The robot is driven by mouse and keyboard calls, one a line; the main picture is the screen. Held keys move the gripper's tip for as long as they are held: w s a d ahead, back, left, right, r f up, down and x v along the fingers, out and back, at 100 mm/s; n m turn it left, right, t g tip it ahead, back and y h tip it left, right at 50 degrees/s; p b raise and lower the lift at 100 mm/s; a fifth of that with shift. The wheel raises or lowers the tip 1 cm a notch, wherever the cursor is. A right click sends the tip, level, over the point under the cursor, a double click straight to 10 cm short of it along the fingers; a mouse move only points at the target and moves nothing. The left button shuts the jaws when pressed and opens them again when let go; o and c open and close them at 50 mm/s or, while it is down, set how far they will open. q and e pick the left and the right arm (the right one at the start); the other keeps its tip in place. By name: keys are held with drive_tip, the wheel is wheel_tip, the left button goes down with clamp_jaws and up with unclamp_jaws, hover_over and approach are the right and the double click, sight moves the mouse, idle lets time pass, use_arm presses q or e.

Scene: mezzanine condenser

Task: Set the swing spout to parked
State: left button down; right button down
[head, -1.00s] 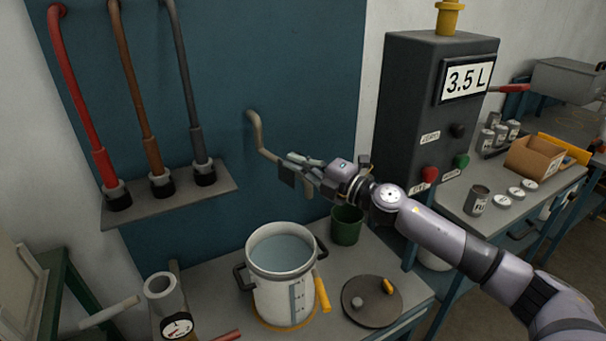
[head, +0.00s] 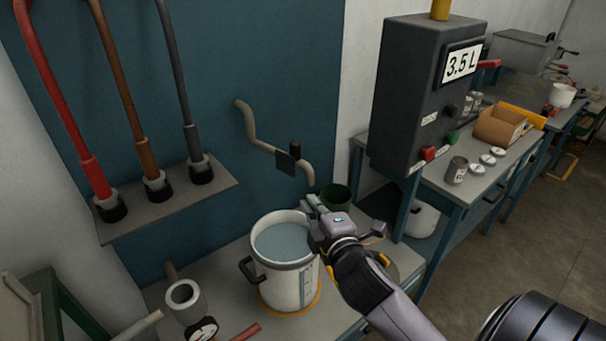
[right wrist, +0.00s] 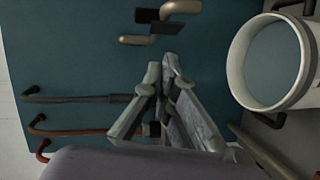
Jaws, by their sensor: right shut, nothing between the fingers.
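The swing spout (head: 262,143) is a beige bent pipe on the blue wall panel. A dark plate and knob (head: 289,158) sit on it, and its outlet end points down near the green cup (head: 337,196). The spout also shows at the top of the right wrist view (right wrist: 160,38), apart from the fingers. My right gripper (head: 313,204) is shut and empty, below the spout's outlet and beside the white pot's (head: 287,284) right rim. Its closed fingers show in the right wrist view (right wrist: 162,66). My left gripper is not in view.
A shelf (head: 165,208) with red, brown and grey hoses is at left. A dark control box (head: 405,95) reading 3.5 L stands at right. A gauge pipe (head: 185,298) is left of the pot. The wall around the spout is free.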

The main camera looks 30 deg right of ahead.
drive_tip(key=p, duration=0.3)
approach(312, 165)
drive_tip(key=w+a, duration=0.2)
drive_tip(key=w, duration=0.4)
drive_tip(key=shift+w+d+f, duration=0.3)
drive_tip(key=shift+w+f, duration=0.1)
drive_tip(key=shift+f, duration=0.2)
drive_tip(key=shift+w+d+r+p, duration=0.1)
drive_tip(key=shift+w+d+p, duration=0.15)
drive_tip(key=shift+d, duration=0.6)
drive_tip(key=shift+w+d+p, duration=0.1)
drive_tip(key=shift+d+p, duration=0.2)
drive_tip(key=shift+d, duration=0.5)
drive_tip(key=w+d, duration=0.4)
drive_tip(key=d, duration=0.4)
drive_tip(key=shift+w+d, duration=0.3)
drive_tip(key=shift+d, duration=0.05)
